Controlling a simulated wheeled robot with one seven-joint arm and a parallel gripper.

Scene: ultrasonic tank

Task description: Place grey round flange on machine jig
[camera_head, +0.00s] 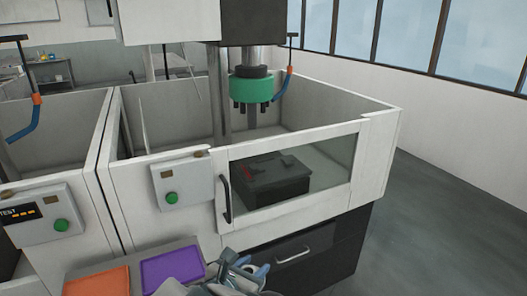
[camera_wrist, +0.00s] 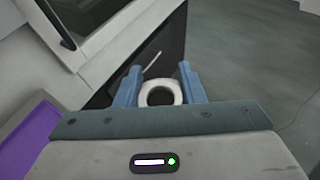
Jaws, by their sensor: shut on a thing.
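The grey round flange (camera_wrist: 160,82) is a pale ring with an open centre. My gripper (camera_wrist: 160,72) is shut on it, with one blue finger on each side of the ring. In the head view my gripper (camera_head: 253,268) is at the bottom, outside and in front of the machine, and the flange is hard to make out there. The machine jig (camera_head: 272,180) seems to be the dark block inside the machine, seen through the window. Its top shows small reddish and grey parts. The flange is apart from the jig.
The machine's window door (camera_head: 290,172) appears closed, with a dark handle (camera_head: 223,197) at its left. The enclosure is open above. A green spindle head (camera_head: 251,88) hangs over the jig. Orange (camera_head: 97,281) and purple (camera_head: 172,266) trays lie left of my gripper. Grey floor is clear at right.

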